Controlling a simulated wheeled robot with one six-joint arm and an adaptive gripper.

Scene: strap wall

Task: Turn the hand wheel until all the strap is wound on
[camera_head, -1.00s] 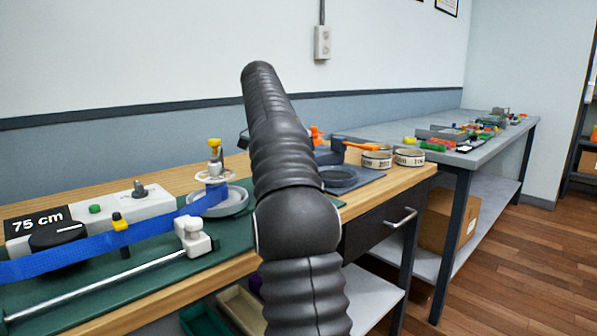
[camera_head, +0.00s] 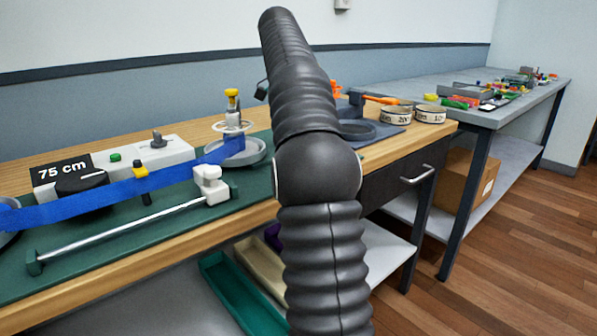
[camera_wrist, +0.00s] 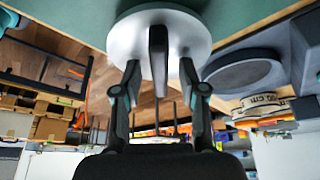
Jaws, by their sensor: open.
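In the wrist view, a pale grey disc (camera_wrist: 193,29), which looks like the hand wheel, lies against a green surface, with a dark grip (camera_wrist: 158,55) standing out from it. My gripper (camera_wrist: 160,75) is open, one finger on each side of the grip; I cannot tell whether they touch it. My arm hides this spot in the head view. There, the blue strap (camera_head: 105,197) runs from the left edge past a yellow-topped post to a round grey dish (camera_head: 240,155). Above the dish is a white ring (camera_head: 233,127) with a yellow-topped post.
A white box (camera_head: 125,158) with a "75 cm" sign and black dial (camera_head: 82,181) stands behind the strap. A metal rod with a white block (camera_head: 211,186) lies in front. Tape rolls (camera_head: 396,117) sit at the right, near a dark round dish (camera_wrist: 245,76).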

